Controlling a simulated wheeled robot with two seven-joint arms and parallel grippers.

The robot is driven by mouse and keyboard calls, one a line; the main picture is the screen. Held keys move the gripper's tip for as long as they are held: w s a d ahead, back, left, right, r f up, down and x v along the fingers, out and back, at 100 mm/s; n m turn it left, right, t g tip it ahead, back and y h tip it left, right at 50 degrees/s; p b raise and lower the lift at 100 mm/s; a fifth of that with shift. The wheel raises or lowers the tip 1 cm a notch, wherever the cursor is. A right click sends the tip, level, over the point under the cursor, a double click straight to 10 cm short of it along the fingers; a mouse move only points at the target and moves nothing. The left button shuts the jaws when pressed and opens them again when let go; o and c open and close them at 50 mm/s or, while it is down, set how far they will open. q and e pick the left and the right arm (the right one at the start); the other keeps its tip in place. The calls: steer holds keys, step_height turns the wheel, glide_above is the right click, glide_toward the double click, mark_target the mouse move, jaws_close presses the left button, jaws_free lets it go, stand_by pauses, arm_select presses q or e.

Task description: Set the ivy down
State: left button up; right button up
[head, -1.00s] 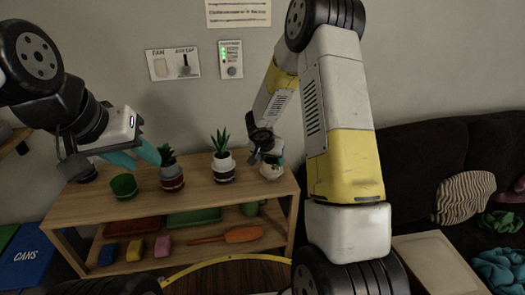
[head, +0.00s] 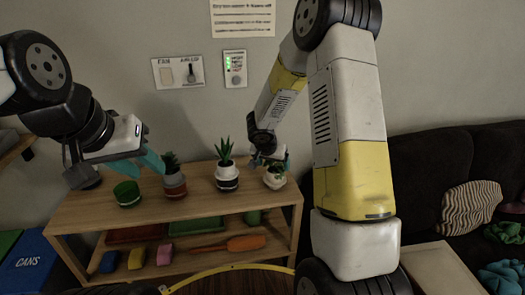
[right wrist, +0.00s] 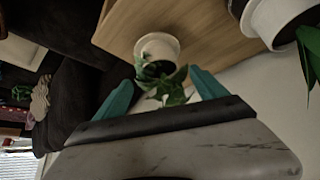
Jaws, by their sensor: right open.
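The ivy is a leafy green plant in a small white pot (head: 275,181), standing upright on the right end of the wooden shelf top (head: 110,215). In the right wrist view its white pot (right wrist: 157,47) rests on the wood, with the leaves (right wrist: 168,86) reaching between my fingers. My right gripper (head: 270,160) is just above the ivy, its teal fingers apart on either side of the leaves and clear of the pot. My left gripper (head: 152,161) hangs near the left part of the shelf, by the grey and red pot; its finger gap is not clear.
A spiky plant in a white and black pot (head: 227,178) stands left of the ivy. Further left are a grey and red pot (head: 175,185) and a green pot (head: 127,193). Trays and coloured blocks lie on the lower shelf. A dark sofa (head: 430,180) is at right.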

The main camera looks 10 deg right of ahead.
steer(key=s+d+r+n, duration=0.2)
steer(key=s+r, duration=1.4)
steer(key=r, duration=0.3)
steer(key=s+a+r+n+y, duration=0.2)
steer(key=s, duration=0.5)
steer(key=s+a+r+n+y, duration=0.2)
steer(key=s+a+r+y, duration=0.1)
steer(key=s, duration=0.5)
